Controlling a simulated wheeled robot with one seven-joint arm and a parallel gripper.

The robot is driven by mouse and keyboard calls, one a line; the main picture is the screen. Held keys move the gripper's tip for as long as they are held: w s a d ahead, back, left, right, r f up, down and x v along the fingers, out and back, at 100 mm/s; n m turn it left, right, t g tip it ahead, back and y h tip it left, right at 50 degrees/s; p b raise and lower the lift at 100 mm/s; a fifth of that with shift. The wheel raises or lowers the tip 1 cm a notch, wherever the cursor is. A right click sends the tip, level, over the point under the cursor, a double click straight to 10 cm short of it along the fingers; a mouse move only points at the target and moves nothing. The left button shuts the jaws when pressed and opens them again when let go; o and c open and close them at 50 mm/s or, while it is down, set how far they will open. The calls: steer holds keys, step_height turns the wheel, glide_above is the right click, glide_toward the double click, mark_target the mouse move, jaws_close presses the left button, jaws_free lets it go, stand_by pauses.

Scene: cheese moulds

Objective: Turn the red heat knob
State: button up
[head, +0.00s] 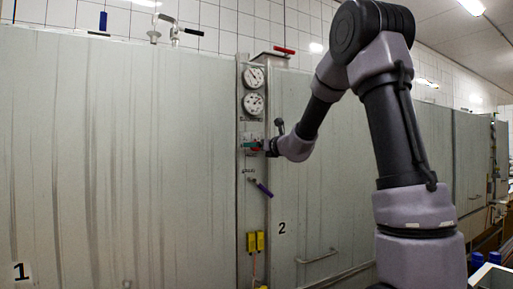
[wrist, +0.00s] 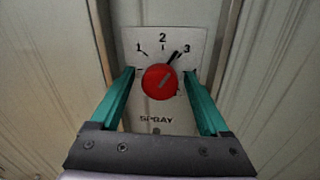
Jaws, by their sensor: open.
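A round red knob (wrist: 160,81) sits on a pale plate (wrist: 140,38) marked 1, 2 and 3, with the word SPRAY below it. In the head view my gripper (head: 259,146) is at the narrow panel, below two gauges, and largely covers the knob there. No heat label is readable.
Two round gauges (head: 254,90) are above on the panel. A purple-handled lever (head: 264,189) and yellow boxes (head: 255,241) are below. A red-handled lever (head: 284,50) is at the top. Large grey doors flank the panel. In the wrist view, metal rails (wrist: 227,35) flank the plate.

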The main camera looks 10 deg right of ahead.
jaws_close()
steer(key=shift+n, duration=0.7)
jaws_free()
steer(key=v, duration=1.1)
